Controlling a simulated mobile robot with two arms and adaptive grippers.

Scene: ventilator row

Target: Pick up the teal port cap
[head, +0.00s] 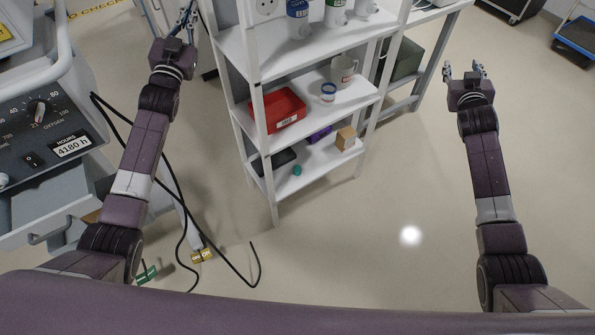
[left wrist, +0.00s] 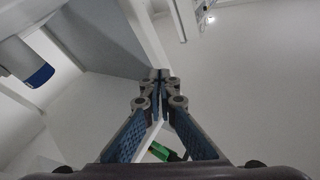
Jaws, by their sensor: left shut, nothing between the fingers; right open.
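The teal port cap (head: 297,170) is a small round piece on the lowest visible shelf of the white rack, near its front edge, in the head view. My left gripper (head: 188,14) is at the top left of the head view, left of the rack and well away from the cap. It is shut and empty; its closed fingers also show in the left wrist view (left wrist: 158,78). My right gripper (head: 466,70) is open and empty over bare floor, right of the rack. The cap does not show in the left wrist view.
The white rack (head: 289,139) also holds a red bin (head: 279,110), a dark flat object (head: 273,162), a purple item (head: 320,134), a cardboard box (head: 345,138) and a mug (head: 343,70). A machine (head: 45,130) with black cables stands left. Floor is clear between rack and right arm.

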